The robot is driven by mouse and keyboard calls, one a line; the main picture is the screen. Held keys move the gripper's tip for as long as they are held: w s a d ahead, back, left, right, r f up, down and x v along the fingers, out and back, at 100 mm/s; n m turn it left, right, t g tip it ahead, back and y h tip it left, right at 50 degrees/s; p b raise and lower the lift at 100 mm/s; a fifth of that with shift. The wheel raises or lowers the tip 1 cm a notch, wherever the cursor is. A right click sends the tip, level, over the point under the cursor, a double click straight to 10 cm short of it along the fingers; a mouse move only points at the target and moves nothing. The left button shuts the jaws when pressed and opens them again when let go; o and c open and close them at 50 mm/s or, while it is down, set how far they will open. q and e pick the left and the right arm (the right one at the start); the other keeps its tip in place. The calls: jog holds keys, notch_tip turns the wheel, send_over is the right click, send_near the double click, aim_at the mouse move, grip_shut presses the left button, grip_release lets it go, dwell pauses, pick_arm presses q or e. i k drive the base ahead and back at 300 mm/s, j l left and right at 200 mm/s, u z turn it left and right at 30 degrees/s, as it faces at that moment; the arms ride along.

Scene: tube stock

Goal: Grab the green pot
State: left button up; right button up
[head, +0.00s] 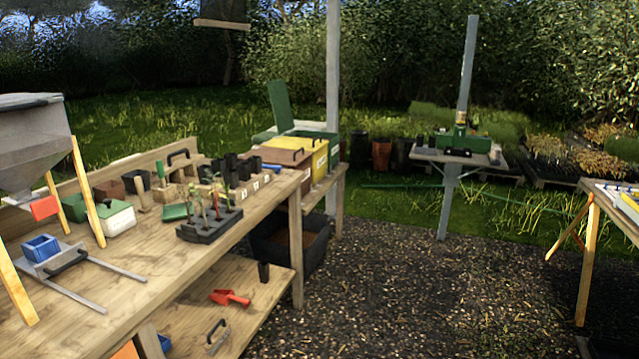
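Neither of my grippers is in view. Several green things show, and I cannot tell for sure which one is the green pot. A small dark green container (75,207) stands on the left wooden bench, partly hidden behind a hopper leg. A flat green piece (174,212) lies on the bench beside the black seedling tray.
The wooden bench (120,284) carries a grey hopper (35,135), a blue container (41,247), a black seedling tray (209,228) and dark pots (238,168). A red scoop (229,298) lies on its lower shelf. Gravel ground (390,290) is open between this bench and the right table (590,212).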

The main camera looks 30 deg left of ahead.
aim_at(74, 206)
jog(key=i+u, duration=0.1)
jog(key=i, duration=0.4)
jog(key=i+l+u, duration=0.1)
jog(key=i, duration=0.35)
jog(key=i+l+u, duration=0.1)
jog(key=i, duration=0.4)
jog(key=i+l+u, duration=0.1)
jog(key=i, duration=0.35)
